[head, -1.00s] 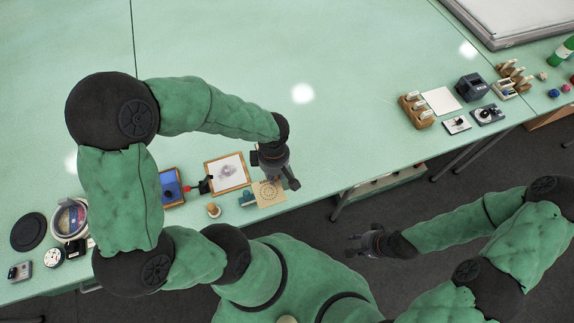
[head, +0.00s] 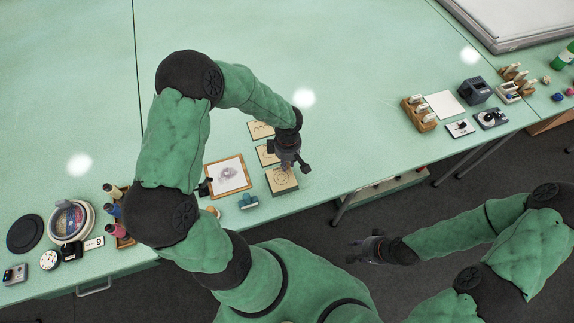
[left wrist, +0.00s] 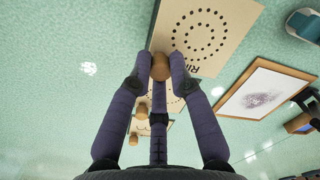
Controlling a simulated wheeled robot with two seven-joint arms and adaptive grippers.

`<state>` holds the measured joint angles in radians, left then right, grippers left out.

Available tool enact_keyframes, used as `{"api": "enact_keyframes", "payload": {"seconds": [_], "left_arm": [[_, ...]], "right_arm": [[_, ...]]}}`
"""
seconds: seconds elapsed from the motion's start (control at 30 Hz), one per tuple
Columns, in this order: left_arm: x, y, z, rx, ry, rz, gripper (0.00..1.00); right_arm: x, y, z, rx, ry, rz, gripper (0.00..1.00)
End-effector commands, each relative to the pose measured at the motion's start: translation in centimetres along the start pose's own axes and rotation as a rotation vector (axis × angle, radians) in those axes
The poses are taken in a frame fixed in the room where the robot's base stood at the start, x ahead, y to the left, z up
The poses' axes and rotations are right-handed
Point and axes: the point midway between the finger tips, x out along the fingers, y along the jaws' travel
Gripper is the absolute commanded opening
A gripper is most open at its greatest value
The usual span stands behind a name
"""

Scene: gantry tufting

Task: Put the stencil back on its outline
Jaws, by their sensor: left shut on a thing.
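The stencil (head: 284,184) is a flat tan board with a ring of dark dots and part of a word, also seen in the left wrist view (left wrist: 215,30). It has a round wooden knob (left wrist: 161,66). My left gripper (head: 287,168) is shut on this knob, its fingers (left wrist: 160,68) on either side. The board is near the table's front edge; I cannot tell whether it touches the table. Its outline cannot be made out. Two other tan stencils (head: 261,130) (head: 267,154) lie behind it. My right gripper (head: 368,250) is off the table, its jaws too small to judge.
A wood-framed sheet with a purple smudge (head: 229,174) lies just left of the stencil. A teal tool (head: 249,201) lies near the front edge. Bottles (head: 112,208) and round items stand farther left. The table to the right is clear up to a wooden block rack (head: 419,113).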

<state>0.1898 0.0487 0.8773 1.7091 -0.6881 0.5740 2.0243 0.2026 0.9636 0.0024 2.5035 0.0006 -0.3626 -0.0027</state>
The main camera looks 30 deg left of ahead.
Motion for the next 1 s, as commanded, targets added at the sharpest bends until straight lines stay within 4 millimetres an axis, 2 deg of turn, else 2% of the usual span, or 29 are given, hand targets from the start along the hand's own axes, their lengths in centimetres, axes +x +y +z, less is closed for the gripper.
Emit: {"api": "enact_keyframes", "payload": {"seconds": [0.03, 0.13, 0.6, 0.63, 0.7, 1.0], "left_arm": [[1.1, -0.2, 0.1, 0.001, -0.001, -0.005, 0.00], [2.2, -0.1, 0.0, 0.000, -0.001, -0.004, 0.00], [2.7, -0.1, 0.1, 0.000, -0.001, -0.001, 0.00], [2.6, -0.1, 0.1, 0.001, -0.001, -0.002, 0.29], [2.6, -0.1, 0.1, 0.001, -0.001, -0.002, 0.45], [2.6, -0.1, 0.1, 0.001, -0.001, -0.002, 0.45]], "right_arm": [[0.3, 0.1, 0.0, 0.000, 0.000, 0.000, 0.40], [0.5, 0.2, 0.0, 0.000, 0.000, 0.000, 0.40], [1.0, 0.3, 0.0, 0.000, 0.000, 0.000, 0.40], [0.9, 0.3, 0.0, 0.000, 0.000, 0.000, 0.40], [0.8, 0.3, 0.0, 0.000, 0.000, 0.000, 0.40], [0.8, 0.3, 0.0, 0.000, 0.000, 0.000, 0.40]]}}
